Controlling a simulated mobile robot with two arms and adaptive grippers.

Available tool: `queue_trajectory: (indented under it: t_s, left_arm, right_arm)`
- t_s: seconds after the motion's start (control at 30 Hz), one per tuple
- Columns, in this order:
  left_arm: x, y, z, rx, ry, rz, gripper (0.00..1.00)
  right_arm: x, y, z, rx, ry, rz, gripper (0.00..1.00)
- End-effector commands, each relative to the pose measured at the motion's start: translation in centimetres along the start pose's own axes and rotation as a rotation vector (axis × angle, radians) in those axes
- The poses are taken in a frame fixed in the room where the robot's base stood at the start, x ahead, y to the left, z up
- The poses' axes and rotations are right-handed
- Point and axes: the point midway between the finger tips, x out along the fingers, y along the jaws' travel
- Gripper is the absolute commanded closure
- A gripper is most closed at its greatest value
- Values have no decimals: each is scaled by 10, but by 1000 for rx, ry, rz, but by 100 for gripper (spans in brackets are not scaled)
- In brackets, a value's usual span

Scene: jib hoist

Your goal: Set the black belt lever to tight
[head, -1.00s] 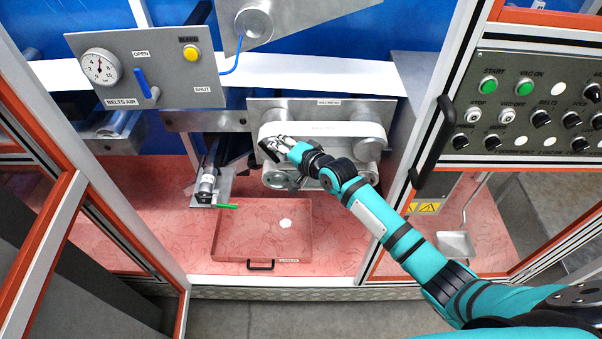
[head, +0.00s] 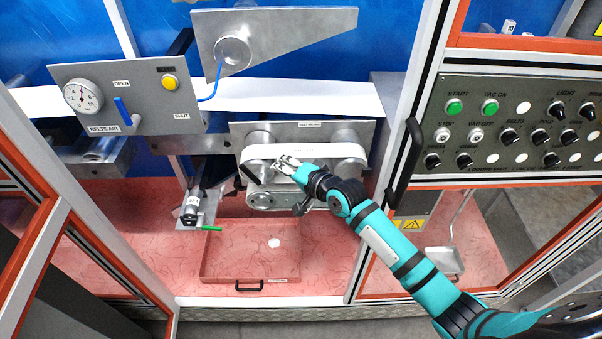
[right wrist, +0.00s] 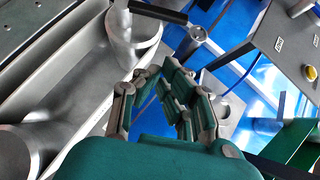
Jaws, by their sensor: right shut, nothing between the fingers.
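The black belt lever (head: 250,173) is a short dark bar at the left end of the belt unit (head: 345,131), slanting down to the right. My right gripper (head: 281,163) is shut and empty in front of the white belt (head: 300,152), right of the lever and apart from it in the picture. In the right wrist view my gripper fingers (right wrist: 150,80) show in the middle, with a dark bar (right wrist: 158,11) beyond them at the top that looks like the lever. I cannot read any tight or slack marking. My left gripper is not in view.
A panel with a gauge (head: 83,95) and blue handle (head: 122,110) hangs at left. A red tray (head: 225,265) lies below, near a green handle (head: 210,228). A black door handle (head: 402,160) and frame post stand close to my right arm.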

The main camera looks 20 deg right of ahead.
Motion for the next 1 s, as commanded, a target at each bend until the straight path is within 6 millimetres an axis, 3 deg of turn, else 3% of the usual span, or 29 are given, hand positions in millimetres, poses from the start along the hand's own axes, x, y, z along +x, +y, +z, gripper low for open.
queue_trajectory:
  t_s: [0.2,0.4,0.7,1.0]
  left_arm:
    - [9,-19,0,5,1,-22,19]
    - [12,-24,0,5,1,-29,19]
    - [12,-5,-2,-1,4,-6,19]
    - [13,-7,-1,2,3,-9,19]
  right_arm:
    - [-39,0,1,-1,1,0,100]
    - [-59,-2,0,-1,1,1,100]
    - [-62,-4,0,0,0,0,100]
    - [-61,0,0,-2,1,5,100]
